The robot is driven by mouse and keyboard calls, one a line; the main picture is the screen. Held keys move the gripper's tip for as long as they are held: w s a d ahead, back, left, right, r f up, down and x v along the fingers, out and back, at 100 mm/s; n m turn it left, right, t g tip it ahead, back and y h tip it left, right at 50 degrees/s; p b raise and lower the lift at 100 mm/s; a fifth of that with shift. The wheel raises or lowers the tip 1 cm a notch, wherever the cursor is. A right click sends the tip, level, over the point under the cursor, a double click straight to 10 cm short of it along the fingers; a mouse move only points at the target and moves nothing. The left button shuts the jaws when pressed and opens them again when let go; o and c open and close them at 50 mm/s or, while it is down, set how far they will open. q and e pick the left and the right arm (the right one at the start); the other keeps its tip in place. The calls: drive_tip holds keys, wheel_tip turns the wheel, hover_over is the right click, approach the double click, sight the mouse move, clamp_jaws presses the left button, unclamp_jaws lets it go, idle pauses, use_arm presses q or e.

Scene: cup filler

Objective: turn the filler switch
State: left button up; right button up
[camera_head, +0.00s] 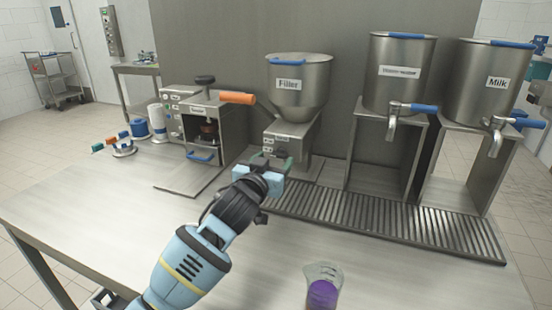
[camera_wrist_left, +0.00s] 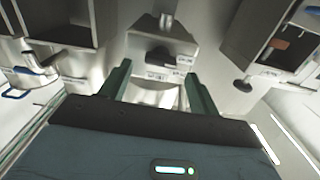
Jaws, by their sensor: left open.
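The filler (camera_head: 300,85) is a steel funnel with a "Filler" label, on a steel base at the back middle of the table. In the left wrist view the filler base (camera_wrist_left: 185,50) is straight ahead, with a dark knob-like part (camera_wrist_left: 160,55) on its front, likely the switch. My left gripper (camera_head: 272,162) is in front of the base; in the wrist view its two green fingers (camera_wrist_left: 160,88) stand apart with nothing held between them. The fingers appear short of the dark part; contact cannot be told. In the head view the gripper partly hides the lower base. My right gripper is not in view.
Two steel tanks (camera_head: 400,75) on stands are to the right, behind a slotted drip tray (camera_head: 400,222). A purple-filled cup (camera_head: 322,292) is at the front.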

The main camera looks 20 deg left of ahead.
sight(279, 155)
use_arm(q)
drive_tip(key=shift+w, duration=1.15)
drive_tip(key=c, duration=1)
